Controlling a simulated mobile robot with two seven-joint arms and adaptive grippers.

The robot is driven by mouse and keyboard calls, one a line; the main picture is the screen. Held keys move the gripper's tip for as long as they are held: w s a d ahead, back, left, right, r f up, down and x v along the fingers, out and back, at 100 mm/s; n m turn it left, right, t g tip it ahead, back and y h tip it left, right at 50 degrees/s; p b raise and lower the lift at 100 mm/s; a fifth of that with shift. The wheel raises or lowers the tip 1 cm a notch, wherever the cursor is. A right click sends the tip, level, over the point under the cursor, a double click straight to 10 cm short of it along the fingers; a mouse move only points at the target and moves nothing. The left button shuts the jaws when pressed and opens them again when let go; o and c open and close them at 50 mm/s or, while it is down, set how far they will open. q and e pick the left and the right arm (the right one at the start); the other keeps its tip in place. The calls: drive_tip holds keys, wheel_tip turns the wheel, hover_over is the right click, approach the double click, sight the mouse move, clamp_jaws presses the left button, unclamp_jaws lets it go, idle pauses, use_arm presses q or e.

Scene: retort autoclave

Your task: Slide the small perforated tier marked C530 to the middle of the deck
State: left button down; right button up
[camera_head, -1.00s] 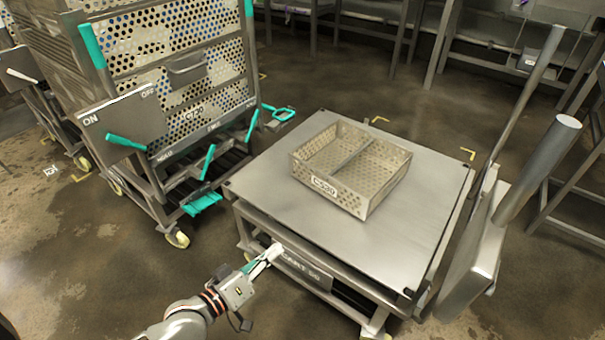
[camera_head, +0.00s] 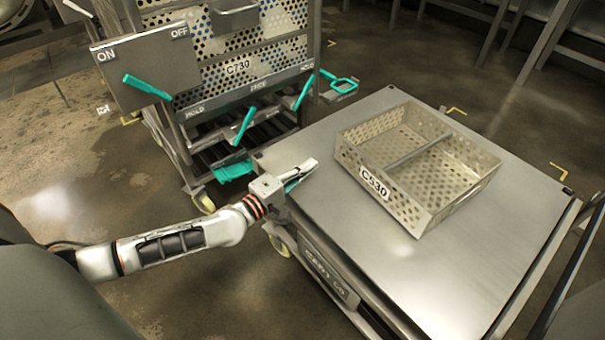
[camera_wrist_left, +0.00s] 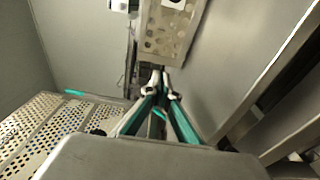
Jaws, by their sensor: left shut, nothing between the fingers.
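The small perforated tier marked C530 (camera_head: 408,207) is an open metal box with a divider, standing upright on the deck (camera_head: 365,245) of the cart. In the head view it sits toward the deck's far side, turned at an angle. My left gripper (camera_head: 312,165) is shut and empty, over the near left part of the deck, just left of the tier with a small gap. In the left wrist view the closed fingertips (camera_wrist_left: 160,76) point at the tier (camera_wrist_left: 168,36); whether they touch cannot be told there. My right gripper is not in view.
A perforated rack marked C730 (camera_head: 275,55) with teal levers stands left of the deck, with an ON/OFF panel (camera_head: 146,68). The near part of the deck is bare.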

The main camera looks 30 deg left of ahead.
sight(347, 157)
use_arm(q)
drive_tip(key=x, duration=0.5)
drive_tip(key=shift+f+b, duration=0.2)
drive_tip(key=shift+b, duration=0.15)
drive_tip(key=shift+w+d+r, duration=0.1)
drive_tip(key=shift+w+d, duration=0.15)
drive_tip(key=shift+d, duration=0.3)
drive_tip(key=shift+w+d+r, duration=0.1)
drive_tip(key=shift+w+d, duration=0.15)
drive_tip(key=shift+d, duration=0.3)
drive_tip(key=shift+w+d, duration=0.3)
drive_tip(key=shift+d, duration=0.25)
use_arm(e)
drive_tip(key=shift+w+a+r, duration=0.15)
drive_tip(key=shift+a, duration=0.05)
use_arm(q)
drive_tip(key=shift+w+d+r+p, duration=0.1)
drive_tip(key=shift+w+d+p, duration=0.45)
drive_tip(key=shift+d, duration=0.4)
drive_tip(key=shift+w+d, duration=0.1)
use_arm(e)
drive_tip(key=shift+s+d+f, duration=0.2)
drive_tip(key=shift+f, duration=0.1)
